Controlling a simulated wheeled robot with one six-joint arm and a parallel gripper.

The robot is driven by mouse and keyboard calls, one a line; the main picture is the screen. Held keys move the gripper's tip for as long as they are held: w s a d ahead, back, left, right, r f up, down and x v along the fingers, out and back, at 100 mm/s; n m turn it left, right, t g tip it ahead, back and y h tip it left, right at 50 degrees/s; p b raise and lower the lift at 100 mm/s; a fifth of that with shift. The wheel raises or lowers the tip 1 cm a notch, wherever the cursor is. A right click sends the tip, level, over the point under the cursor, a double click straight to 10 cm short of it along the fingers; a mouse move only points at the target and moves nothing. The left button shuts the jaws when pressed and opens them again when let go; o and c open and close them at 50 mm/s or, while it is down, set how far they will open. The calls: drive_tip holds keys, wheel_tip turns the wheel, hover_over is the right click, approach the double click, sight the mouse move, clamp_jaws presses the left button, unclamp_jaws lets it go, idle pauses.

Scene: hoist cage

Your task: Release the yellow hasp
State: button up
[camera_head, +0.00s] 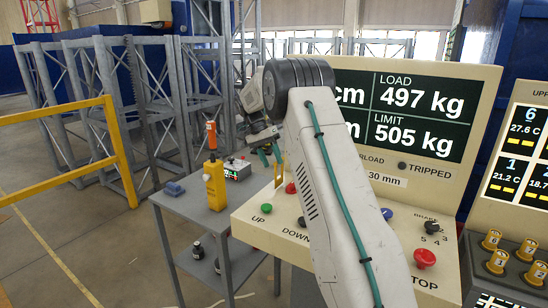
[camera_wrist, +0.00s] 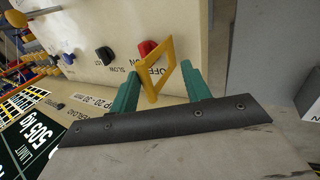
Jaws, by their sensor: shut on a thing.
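The yellow hasp (camera_wrist: 169,52) is a thin, flat open frame in the wrist view, tilted between the two green fingers of my gripper (camera_wrist: 160,72). The fingers stand apart with the hasp between them; the exact contact is hard to see. A red knob (camera_wrist: 147,47) sits on the cream panel just behind the hasp and is partly covered by it. In the head view the hasp (camera_head: 279,176) shows as a small yellow strip above the red knob (camera_head: 291,188), and my gripper (camera_head: 270,157) is at its upper end.
The cream console carries a green UP button (camera_head: 266,208), a blue knob (camera_head: 387,213) and a red mushroom button (camera_head: 424,258). Its display (camera_head: 420,115) reads load 497 kg, limit 505 kg. A grey table (camera_head: 190,215) at left holds a yellow handset (camera_head: 214,186). A yellow rail (camera_head: 120,150) stands further left.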

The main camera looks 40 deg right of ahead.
drive_tip(key=shift+d+r, duration=0.15)
drive_tip(key=shift+r, duration=0.05)
idle(0.6)
drive_tip(key=v, duration=0.7)
drive_tip(key=shift+r, duration=0.35)
drive_tip(key=shift+w, duration=0.1)
